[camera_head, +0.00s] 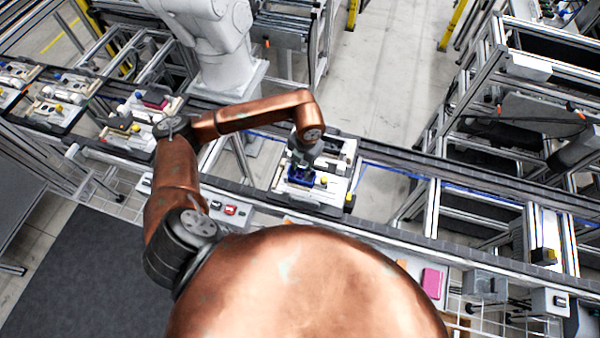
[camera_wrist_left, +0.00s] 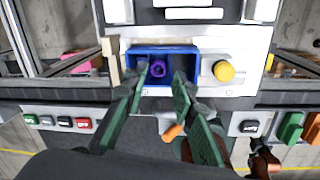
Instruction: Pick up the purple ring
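The purple ring (camera_wrist_left: 160,69) lies in a small blue bin (camera_wrist_left: 192,52) in the left wrist view. The blue bin also shows in the head view (camera_head: 301,178), set on a white fixture (camera_head: 335,192) on the conveyor line. My left gripper (camera_wrist_left: 160,76) has two green fingers, spread apart and empty. In the wrist view its fingertips appear on either side of the ring, over the bin's front part; I cannot tell how far above the ring they are. In the head view the left gripper (camera_head: 303,158) is above the bin, and the ring cannot be made out.
A yellow knob (camera_wrist_left: 222,70) stands right beside the bin. A button panel (camera_wrist_left: 62,122) lies in front at the left. Other loaded fixtures (camera_head: 55,103) are farther left on the line. A pink block (camera_head: 432,283) is at the lower right of the head view.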

